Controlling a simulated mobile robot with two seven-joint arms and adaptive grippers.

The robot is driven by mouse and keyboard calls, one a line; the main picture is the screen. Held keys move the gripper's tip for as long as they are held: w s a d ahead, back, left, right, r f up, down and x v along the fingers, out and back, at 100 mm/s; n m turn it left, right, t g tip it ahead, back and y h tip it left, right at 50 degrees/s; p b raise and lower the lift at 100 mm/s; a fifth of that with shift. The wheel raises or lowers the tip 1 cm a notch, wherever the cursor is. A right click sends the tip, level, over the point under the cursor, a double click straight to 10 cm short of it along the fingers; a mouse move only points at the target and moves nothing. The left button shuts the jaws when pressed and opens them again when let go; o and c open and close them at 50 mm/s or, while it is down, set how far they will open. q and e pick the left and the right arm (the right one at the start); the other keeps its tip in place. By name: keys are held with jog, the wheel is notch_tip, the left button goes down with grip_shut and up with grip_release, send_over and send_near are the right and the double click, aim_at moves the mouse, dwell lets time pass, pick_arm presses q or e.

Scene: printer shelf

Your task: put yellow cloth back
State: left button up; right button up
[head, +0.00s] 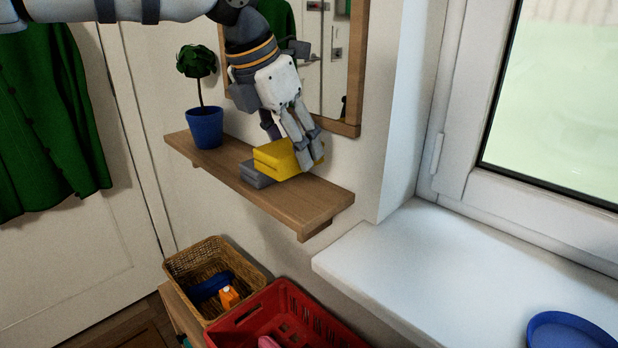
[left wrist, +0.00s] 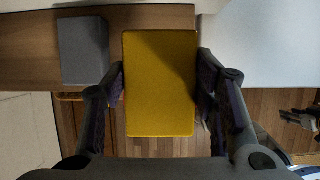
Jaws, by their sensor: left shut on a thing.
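The yellow cloth (head: 276,158) is a folded, flat block over the wooden wall shelf (head: 322,201). My left gripper (head: 309,153) comes down from above and is shut on it. In the left wrist view the yellow cloth (left wrist: 160,85) lies between the two fingers of the left gripper (left wrist: 162,76), one at each long side. Its lower part in that view reaches past the shelf's edge. I cannot tell whether it touches the shelf. A grey folded block (head: 256,176) lies on the shelf beside it, also in the left wrist view (left wrist: 84,50).
A blue pot with a plant (head: 205,127) stands at the shelf's left end. A framed mirror (head: 352,60) hangs behind. Below are a wicker basket (head: 180,265) and a red crate (head: 245,315). The white windowsill (head: 400,255) at right holds a blue dish (head: 570,332). The shelf's right end is clear.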

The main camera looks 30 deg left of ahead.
aim_at(286, 146)
pick_arm(q)
jog(key=w+f, duration=0.1)
jog(key=f, duration=0.1)
jog(key=w+d+f, duration=0.1)
jog(key=w+f, duration=0.1)
jog(key=shift+w+d+f, duration=0.1)
jog(key=shift+w+f, duration=0.1)
notch_tip(286, 146, down, 3)
jog(key=shift+w+f, duration=0.1)
jog(key=shift+w, duration=0.05)
jog(key=o, duration=1)
jog(key=shift+o, duration=0.2)
jog(key=v, duration=1.2)
